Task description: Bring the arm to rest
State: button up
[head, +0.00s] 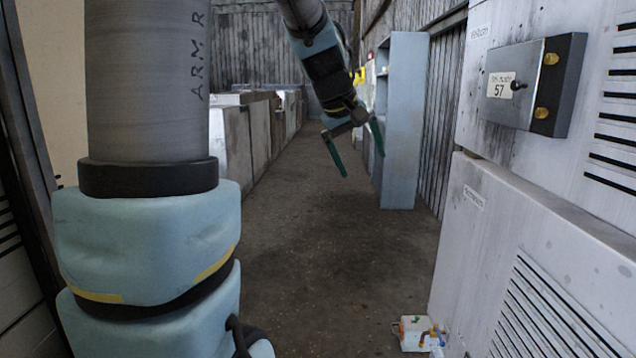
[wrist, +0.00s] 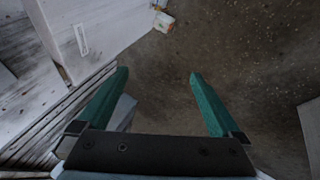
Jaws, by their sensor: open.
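My gripper (head: 356,148) hangs in the air over the aisle in the head view, its two green fingers pointing down and spread apart.
A tall white cabinet (head: 540,220) with a grey box (head: 528,85) marked 57 stands at right. A small white box (head: 416,334) with coloured parts sits on the floor beside it. A blue-grey shelf (head: 403,120) stands behind my gripper.

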jog(key=s+a+f+m+g+y, duration=0.3)
jog(key=s+a+f+y, duration=0.1)
jog(key=s+a+f, duration=1.25)
notch_tip(320, 180, up, 12)
jog(key=w+p, duration=0.1)
jog(key=p, duration=1.2)
jog(key=shift+w+d+f+m, duration=0.15)
jog(key=shift+d+f+m, duration=0.15)
jog(key=shift+d, duration=0.15)
